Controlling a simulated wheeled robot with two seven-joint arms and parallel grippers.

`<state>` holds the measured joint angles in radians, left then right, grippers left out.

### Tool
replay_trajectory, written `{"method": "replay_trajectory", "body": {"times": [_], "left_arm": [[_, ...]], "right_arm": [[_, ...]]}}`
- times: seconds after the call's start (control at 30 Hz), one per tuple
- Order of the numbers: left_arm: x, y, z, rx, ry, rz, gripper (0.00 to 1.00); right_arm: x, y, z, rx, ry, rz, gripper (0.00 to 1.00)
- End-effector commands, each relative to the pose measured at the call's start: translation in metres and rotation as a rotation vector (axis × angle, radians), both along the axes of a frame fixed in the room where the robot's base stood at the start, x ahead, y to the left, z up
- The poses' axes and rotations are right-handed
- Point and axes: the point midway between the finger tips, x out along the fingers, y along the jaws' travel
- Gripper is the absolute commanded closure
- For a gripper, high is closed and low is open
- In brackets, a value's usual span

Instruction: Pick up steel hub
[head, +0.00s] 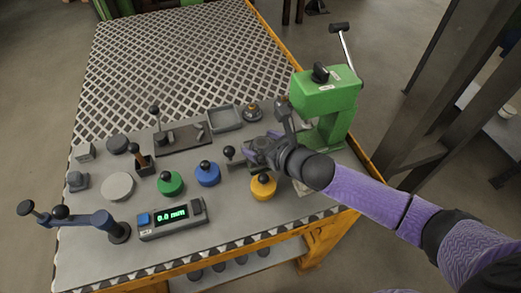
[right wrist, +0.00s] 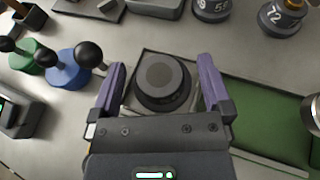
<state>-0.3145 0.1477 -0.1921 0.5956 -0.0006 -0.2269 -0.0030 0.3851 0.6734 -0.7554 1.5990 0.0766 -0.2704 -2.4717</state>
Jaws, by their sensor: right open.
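A dark round hub with a grey flat top (right wrist: 162,80), which looks like the steel hub, stands on a square plate in the right wrist view. My right gripper (right wrist: 162,66) is open, with its purple fingers to the left and right of the hub and a visible gap on each side. Whether the fingertips are level with the hub or above it I cannot tell. In the head view my right gripper (head: 264,150) is over the bench just left of the green press, and it hides the hub there. My left gripper is not in view.
The green press (head: 327,95) stands close to the right gripper. Blue (head: 208,175), green (head: 170,184) and yellow (head: 263,187) knobbed pieces are nearby. A digital readout (head: 172,218) lies front left. A shallow grey tray (head: 223,119) lies behind. The mesh surface at the back is clear.

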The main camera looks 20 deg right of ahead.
Motion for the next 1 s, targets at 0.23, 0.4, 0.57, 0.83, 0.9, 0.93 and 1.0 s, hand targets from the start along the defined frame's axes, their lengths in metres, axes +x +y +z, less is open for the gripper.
{"method": "replay_trajectory", "body": {"times": [0.23, 0.4, 0.57, 0.83, 0.9, 0.93, 1.0], "left_arm": [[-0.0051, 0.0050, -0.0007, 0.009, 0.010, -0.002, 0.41], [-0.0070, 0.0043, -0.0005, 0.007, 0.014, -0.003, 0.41], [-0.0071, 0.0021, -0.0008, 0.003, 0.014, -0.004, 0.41], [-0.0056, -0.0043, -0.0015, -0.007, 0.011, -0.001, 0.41], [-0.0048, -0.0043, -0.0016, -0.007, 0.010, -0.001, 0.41], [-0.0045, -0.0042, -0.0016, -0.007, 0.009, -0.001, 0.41], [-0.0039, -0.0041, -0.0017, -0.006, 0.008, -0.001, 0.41]], "right_arm": [[0.0047, 0.0021, -0.0008, 0.000, 0.000, 0.000, 0.00], [0.0045, 0.0021, -0.0009, 0.001, 0.000, 0.000, 0.34], [0.0043, 0.0021, -0.0010, 0.000, 0.001, 0.000, 0.68], [0.0039, 0.0020, -0.0017, 0.000, 0.003, -0.001, 1.00], [0.0042, 0.0022, -0.0012, 0.001, 0.002, -0.001, 1.00], [0.0042, 0.0022, -0.0012, 0.001, 0.002, -0.001, 1.00], [0.0041, 0.0022, -0.0014, 0.001, 0.002, -0.001, 1.00]]}}
